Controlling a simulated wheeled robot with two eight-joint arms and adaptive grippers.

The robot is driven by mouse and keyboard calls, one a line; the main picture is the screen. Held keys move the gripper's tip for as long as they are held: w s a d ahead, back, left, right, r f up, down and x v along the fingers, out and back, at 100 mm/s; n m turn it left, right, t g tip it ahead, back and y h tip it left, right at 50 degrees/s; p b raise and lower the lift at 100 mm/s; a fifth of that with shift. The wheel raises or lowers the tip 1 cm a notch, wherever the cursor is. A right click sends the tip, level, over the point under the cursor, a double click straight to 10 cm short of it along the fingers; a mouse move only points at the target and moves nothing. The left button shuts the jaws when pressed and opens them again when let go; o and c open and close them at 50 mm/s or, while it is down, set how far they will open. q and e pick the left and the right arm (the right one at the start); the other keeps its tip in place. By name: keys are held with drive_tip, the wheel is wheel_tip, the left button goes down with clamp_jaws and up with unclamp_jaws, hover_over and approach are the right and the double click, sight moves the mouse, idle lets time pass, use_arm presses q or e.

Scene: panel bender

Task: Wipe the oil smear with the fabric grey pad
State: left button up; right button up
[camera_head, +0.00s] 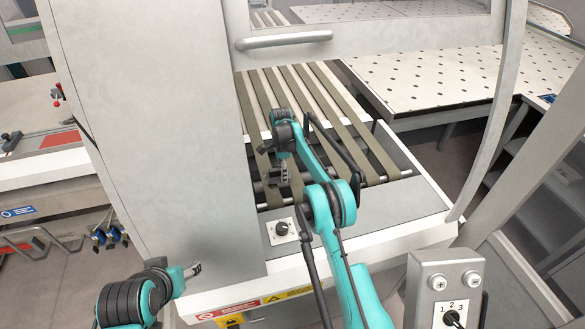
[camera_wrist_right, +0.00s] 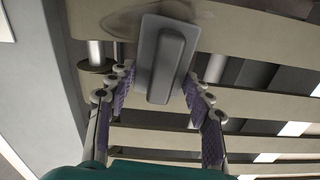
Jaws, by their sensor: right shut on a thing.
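The grey pad (camera_wrist_right: 163,62), a flat plate with a raised handle, lies against a beige belt in the right wrist view. My right gripper (camera_wrist_right: 160,88) is shut on the pad's handle, one finger on each side. The oil smear (camera_wrist_right: 128,20) shows as a darker, brownish patch on the belt beside the pad's upper left; the pad may hide part of it. In the head view my right gripper (camera_head: 276,178) is over the front end of the belts, and the pad cannot be made out there. My left gripper (camera_head: 193,269) is low at the left, away from the belts; its jaw state is unclear.
Several belts (camera_head: 340,115) run back under the machine's frame, with dark gaps and rollers between them. A tall white cabinet (camera_head: 150,110) stands left of them. A handle bar (camera_head: 285,39) crosses above. A knob panel (camera_head: 282,230) is in front, and a switch box (camera_head: 445,285) stands lower right.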

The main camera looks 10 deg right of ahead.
sight(271, 171)
drive_tip(key=shift+s+a+f, duration=0.1)
drive_tip(key=shift+a, duration=2.25)
drive_tip(key=shift+d+r+b, duration=0.2)
drive_tip(key=shift+d+b, duration=0.25)
drive_tip(key=shift+d, duration=1.25)
drive_tip(key=shift+d+f, duration=0.15)
drive_tip(key=shift+d, duration=1.5)
drive_tip(key=shift+r+p, duration=1.4)
drive_tip(key=shift+r, duration=1.65)
drive_tip(key=shift+r, duration=0.1)
